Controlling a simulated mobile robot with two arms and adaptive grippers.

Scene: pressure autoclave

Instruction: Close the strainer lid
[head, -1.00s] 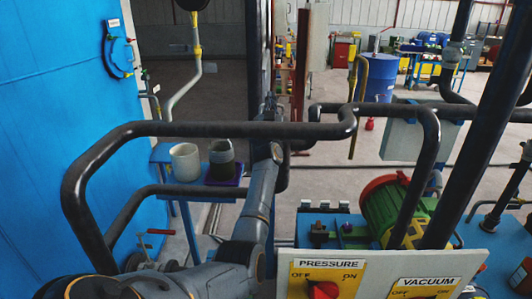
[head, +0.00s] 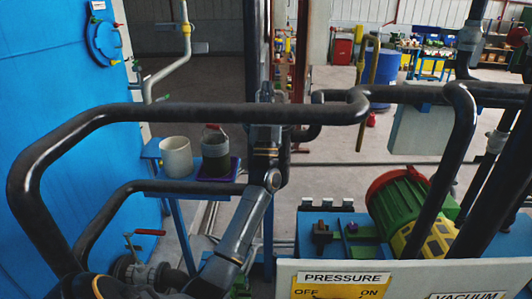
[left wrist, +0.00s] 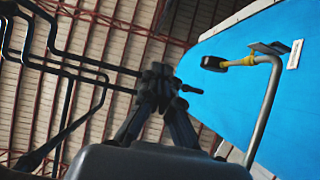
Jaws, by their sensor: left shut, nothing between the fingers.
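My left arm rises from the bottom of the head view, and my left gripper (head: 266,92) points up beside a dark vertical post, behind the black pipe loop. It also shows in the left wrist view (left wrist: 163,74), with its fingers together, empty, against the ceiling. I cannot pick out the strainer lid for certain. A round blue cover (head: 104,41) sits on the blue tank wall at upper left. A grey pipe fitting (head: 140,272) shows at lower left below a red-handled valve (head: 148,233), partly hidden by my arm. My right gripper is not in view.
Black pipes (head: 230,112) cross in front of the arm. A white cup (head: 176,156) and a dark jar (head: 215,158) stand on a small blue stand. A control panel (head: 345,283) and a green motor (head: 405,208) are at lower right. Open floor lies behind.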

